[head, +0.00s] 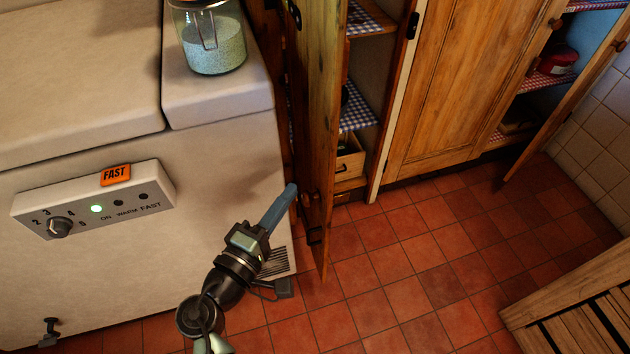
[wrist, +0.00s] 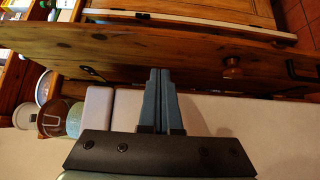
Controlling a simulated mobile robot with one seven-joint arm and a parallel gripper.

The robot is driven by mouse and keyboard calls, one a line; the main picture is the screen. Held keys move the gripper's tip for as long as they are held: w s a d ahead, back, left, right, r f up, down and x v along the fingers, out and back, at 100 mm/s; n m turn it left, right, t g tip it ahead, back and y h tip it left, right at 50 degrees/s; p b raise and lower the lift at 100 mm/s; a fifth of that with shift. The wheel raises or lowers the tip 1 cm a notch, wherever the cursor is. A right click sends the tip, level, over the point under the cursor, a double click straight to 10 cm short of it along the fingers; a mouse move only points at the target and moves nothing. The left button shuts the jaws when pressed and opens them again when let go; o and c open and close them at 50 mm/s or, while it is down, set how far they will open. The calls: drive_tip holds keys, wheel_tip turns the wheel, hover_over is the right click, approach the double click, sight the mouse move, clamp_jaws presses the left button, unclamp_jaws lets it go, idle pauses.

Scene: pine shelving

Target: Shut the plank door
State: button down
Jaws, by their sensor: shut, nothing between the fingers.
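The plank door (head: 322,130) stands open, seen nearly edge-on in the head view, swung out from the pine cupboard beside the white chest freezer. In the wrist view its wooden face (wrist: 190,48) runs across the picture, with a round knob (wrist: 232,68) to the right of my fingers. My gripper (head: 291,188) is shut and empty, on the freezer side of the door. Its fingertips (wrist: 158,72) point at the door face and look very close to it; I cannot tell whether they touch.
The white freezer (head: 215,150) fills the left, with a glass jar (head: 214,48) on top. Shelves with checked cloth (head: 357,105) show behind the door. A shut cupboard door (head: 465,85) and another open door (head: 565,105) stand to the right. The tiled floor (head: 400,260) is clear; a slatted wooden piece (head: 580,300) is at lower right.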

sight(326, 167)
drive_tip(key=w+d, duration=0.1)
drive_tip(key=d, duration=0.1)
drive_tip(key=w+d, duration=0.2)
drive_tip(key=shift+w+d, duration=0.25)
drive_tip(key=shift+d, duration=0.3)
